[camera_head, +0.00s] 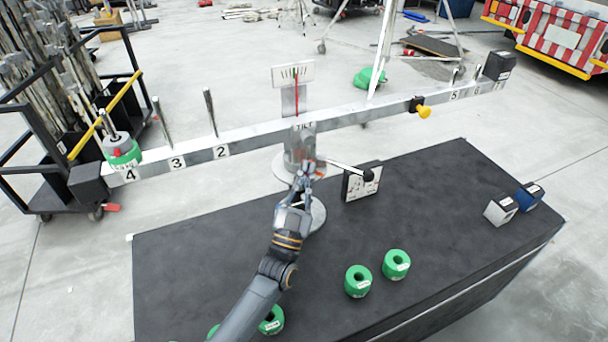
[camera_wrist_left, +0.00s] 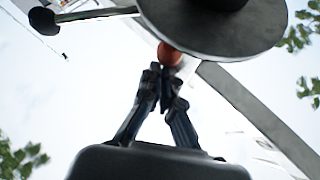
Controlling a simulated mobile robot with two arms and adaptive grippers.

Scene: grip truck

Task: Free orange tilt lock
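The beam balance stands behind the table, with a grey central post (camera_head: 300,148) marked TILT. My left gripper (camera_head: 305,172) reaches the lower part of this post, where a small patch of orange shows at its fingertips. In the left wrist view, a round orange knob (camera_wrist_left: 170,54) sits just under a dark disc. My left gripper's fingertips (camera_wrist_left: 165,76) are close together right at the knob. I cannot tell whether they grip it or only lie against it. My right gripper is not in view.
A black-knobbed lever (camera_head: 350,170) sticks out right of the post, before a white-faced box (camera_head: 361,184). The long beam (camera_head: 250,137) carries a green weight (camera_head: 122,153) at its left end. Green rings (camera_head: 358,281) and small boxes (camera_head: 501,210) stand on the black table (camera_head: 440,190).

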